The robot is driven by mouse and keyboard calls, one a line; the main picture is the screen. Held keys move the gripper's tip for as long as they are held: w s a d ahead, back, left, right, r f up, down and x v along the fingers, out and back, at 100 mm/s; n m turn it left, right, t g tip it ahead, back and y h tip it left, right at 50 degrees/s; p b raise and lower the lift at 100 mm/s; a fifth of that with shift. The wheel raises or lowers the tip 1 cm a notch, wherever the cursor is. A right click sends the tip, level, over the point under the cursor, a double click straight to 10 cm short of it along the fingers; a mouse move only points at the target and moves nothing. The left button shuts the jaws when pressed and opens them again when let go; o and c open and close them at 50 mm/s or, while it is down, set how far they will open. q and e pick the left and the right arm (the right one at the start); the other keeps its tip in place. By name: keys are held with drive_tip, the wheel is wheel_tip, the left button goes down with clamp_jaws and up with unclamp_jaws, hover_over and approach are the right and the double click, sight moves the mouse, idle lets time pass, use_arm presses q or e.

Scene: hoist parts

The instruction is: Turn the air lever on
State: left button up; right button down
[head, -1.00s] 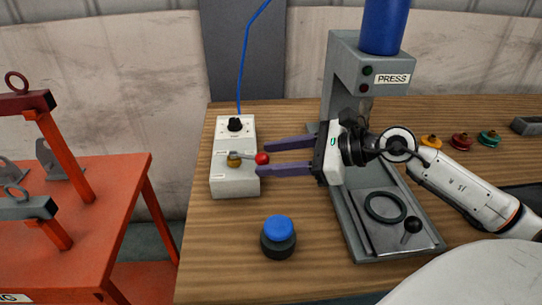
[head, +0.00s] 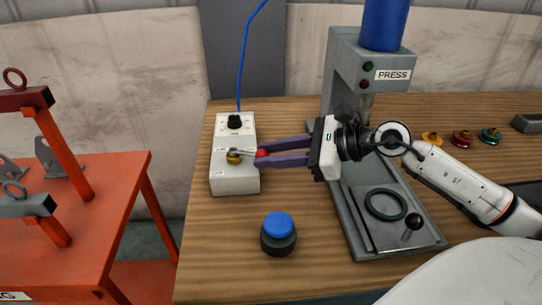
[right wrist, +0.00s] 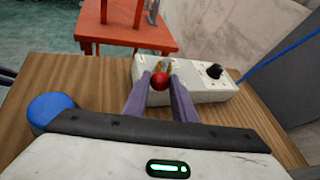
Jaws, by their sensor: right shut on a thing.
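The air lever has a red ball knob (head: 262,154), a grey shaft and a brass pivot (head: 233,158). It sits on the white control box (head: 235,184) at the left of the wooden bench, and its shaft points right. My right gripper (head: 258,152) reaches in from the right, with its purple fingers shut on the red knob. In the right wrist view the red knob (right wrist: 160,81) lies between the two fingertips, with the box (right wrist: 200,85) behind it.
A grey press (head: 345,90) stands right of the box, behind my right gripper. A blue-topped black button (head: 278,233) stands on the bench in front. An orange stand (head: 90,215) is at the left. A blue hose (head: 243,65) rises behind the box. Bench space between box and button is clear.

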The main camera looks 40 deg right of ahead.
drive_tip(key=d+f+n+b, duration=0.1)
drive_tip(key=b, duration=0.2)
drive_tip(key=shift+w+g+y, duration=0.3)
drive_tip(key=shift+y, duration=0.1)
use_arm(q)
drive_tip(key=f+b, duration=0.1)
drive_tip(key=f, duration=0.1)
drive_tip(key=d+f+b, duration=0.1)
drive_tip(key=f, duration=0.1)
drive_tip(key=shift+w+b, duration=0.3)
use_arm(e)
drive_tip(key=shift+w+d+r+n+g+y, duration=0.3)
drive_tip(key=shift+r+n+g+y, duration=0.15)
drive_tip(key=shift+n+g+y, duration=0.25)
use_arm(q)
drive_tip(key=shift+r, duration=0.1)
use_arm(e)
drive_tip(key=c, duration=1.5)
unclamp_jaws()
use_arm(q)
drive_tip(key=shift+s, duration=0.1)
use_arm(e)
drive_tip(key=shift+o, duration=0.2)
use_arm(q)
drive_tip(key=shift+a+f, duration=0.1)
drive_tip(key=shift+f, duration=0.1)
use_arm(e)
drive_tip(key=shift+s, duration=0.1)
drive_tip(key=shift+d+r, duration=0.1)
